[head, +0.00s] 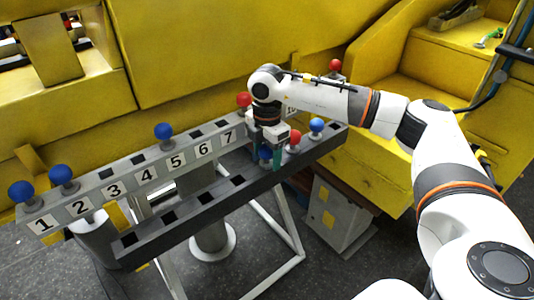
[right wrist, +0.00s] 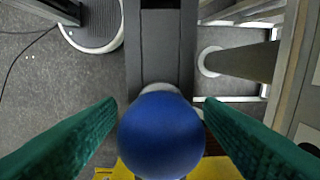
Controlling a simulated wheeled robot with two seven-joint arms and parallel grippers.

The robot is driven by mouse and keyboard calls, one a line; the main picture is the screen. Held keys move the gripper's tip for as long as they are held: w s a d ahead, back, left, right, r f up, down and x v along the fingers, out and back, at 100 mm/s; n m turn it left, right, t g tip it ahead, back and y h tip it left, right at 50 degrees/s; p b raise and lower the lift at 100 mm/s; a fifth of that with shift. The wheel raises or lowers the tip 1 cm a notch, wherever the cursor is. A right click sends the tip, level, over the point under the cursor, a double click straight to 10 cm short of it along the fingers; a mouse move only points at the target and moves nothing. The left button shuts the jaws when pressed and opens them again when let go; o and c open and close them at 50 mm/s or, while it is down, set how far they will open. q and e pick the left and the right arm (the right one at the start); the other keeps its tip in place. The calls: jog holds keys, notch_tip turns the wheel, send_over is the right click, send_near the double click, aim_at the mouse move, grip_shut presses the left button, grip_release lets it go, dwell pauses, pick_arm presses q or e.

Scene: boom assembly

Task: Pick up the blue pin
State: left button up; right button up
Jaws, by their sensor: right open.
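My right gripper (head: 265,154) is over the front rail (head: 207,205) of the rack, pointing down, with its two green fingers apart. A blue pin (head: 265,152) stands in that rail between the fingers, partly hidden by the gripper. In the right wrist view, its round blue head (right wrist: 160,136) sits centred between the open fingers (right wrist: 160,108), with visible gaps on both sides. Other blue pins stand at slot 1 (head: 20,191), slot 2 (head: 62,175), near slot 5 (head: 163,130), and at the right end of the front rail (head: 316,125). My left gripper is not in view.
A red pin (head: 295,136) stands just right of my right gripper, close to it. Another red pin (head: 244,100) is by the numbered rail (head: 130,180), and a third (head: 335,64) is at the far end. Yellow machinery (head: 220,45) rises behind the rack. The front rail's left part has empty square holes.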

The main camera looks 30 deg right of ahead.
jog(key=shift+f, duration=0.4)
jog(key=shift+r, duration=0.1)
jog(key=c, duration=1.2)
notch_tip(320, 180, up, 9)
jog(key=b, duration=0.2)
jog(key=shift+w+b, duration=0.1)
jog(key=shift+b, duration=0.25)
jog(key=shift+r, duration=0.45)
jog(key=shift+r, duration=0.1)
notch_tip(320, 180, up, 7)
jog(key=p, duration=0.5)
jog(key=shift+r+p, duration=0.2)
jog(key=shift+p, duration=0.15)
